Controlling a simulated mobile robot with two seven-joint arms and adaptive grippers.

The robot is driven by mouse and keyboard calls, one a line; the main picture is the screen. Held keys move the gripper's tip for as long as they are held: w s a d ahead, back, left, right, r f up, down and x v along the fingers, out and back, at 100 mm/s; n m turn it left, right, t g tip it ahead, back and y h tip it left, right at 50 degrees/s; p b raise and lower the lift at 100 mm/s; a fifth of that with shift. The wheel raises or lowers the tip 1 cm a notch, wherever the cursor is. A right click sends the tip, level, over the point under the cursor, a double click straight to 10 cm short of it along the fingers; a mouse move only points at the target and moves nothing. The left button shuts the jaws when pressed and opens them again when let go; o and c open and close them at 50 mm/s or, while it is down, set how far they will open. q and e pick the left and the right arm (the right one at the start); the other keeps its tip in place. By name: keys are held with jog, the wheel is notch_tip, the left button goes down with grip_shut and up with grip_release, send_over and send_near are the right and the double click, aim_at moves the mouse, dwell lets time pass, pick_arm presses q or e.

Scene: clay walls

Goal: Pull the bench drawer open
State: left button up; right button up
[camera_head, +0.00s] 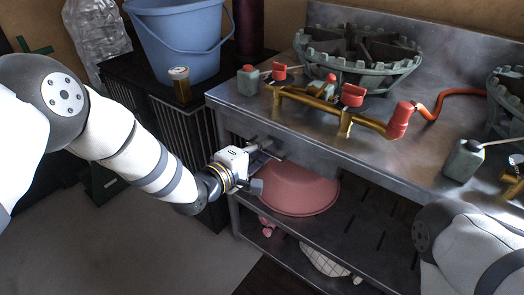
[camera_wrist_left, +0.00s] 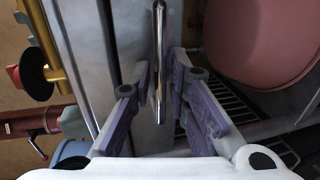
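The metal bench (camera_head: 370,150) stands at the right in the head view. Its drawer front is a grey panel (camera_wrist_left: 130,40) in the left wrist view, with a shiny bar handle (camera_wrist_left: 159,50) running along it. My left gripper (camera_head: 261,167) is at the bench's front, just below the top's edge. In the left wrist view its purple-padded fingers (camera_wrist_left: 155,98) are apart, one on each side of the handle's end, with gaps showing. The drawer looks closed, though my gripper partly hides it. My right arm shows at lower right; its gripper is out of frame.
A pink basin (camera_head: 298,190) sits on the lower shelf, close to my left gripper. Burners (camera_head: 360,60) and a brass pipe with red knobs (camera_head: 330,108) are on top. A blue bucket (camera_head: 180,45) stands left. Floor before the bench is clear.

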pick_arm(q)
grip_shut()
jog(key=shift+s+a+r, duration=0.1)
jog(key=shift+s+a, duration=0.05)
jog(key=shift+a, duration=0.05)
jog(key=f+p+v, duration=0.2)
jog(key=p+v, duration=0.1)
jog(key=v, duration=0.8)
jog(key=s+f+p+v, duration=0.1)
jog(key=p+v, duration=0.3)
jog(key=v, duration=0.7)
jog(key=shift+s+a+f+p, duration=0.3)
jog(key=shift+a+f, duration=0.15)
jog(key=shift+f, duration=0.4)
pick_arm(e)
jog(key=w+r+t, duration=0.1)
jog(key=w+r, duration=0.4)
jog(key=r, duration=0.2)
jog(key=shift+t, duration=0.4)
jog(key=shift+r, duration=0.1)
pick_arm(q)
grip_release()
